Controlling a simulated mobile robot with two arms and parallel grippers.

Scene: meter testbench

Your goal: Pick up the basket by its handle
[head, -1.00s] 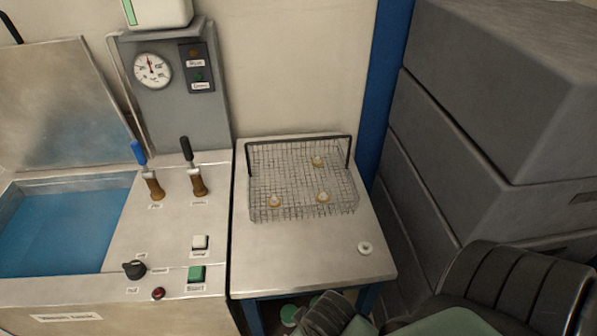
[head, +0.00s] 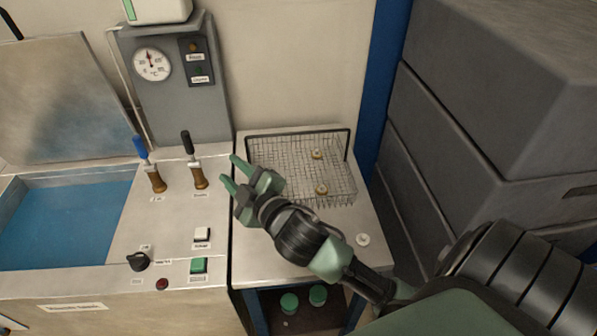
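The wire basket (head: 335,180) sits on the metal side table (head: 345,225). Its dark handle (head: 300,132) stands up along the basket's far side. Two small pale items with brownish centres show inside it. My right gripper (head: 229,171) is raised in front of the basket's left side, its two green fingers spread apart and pointing up-left, with nothing between them. It hides the basket's near left corner and does not hold the handle. My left gripper is not in view.
Left of the table is a bench with a blue water bath (head: 62,222), two upright levers (head: 197,175), a black knob (head: 138,261) and buttons. A small white ring (head: 362,239) lies on the table's right side. Grey cases (head: 490,120) stand at right.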

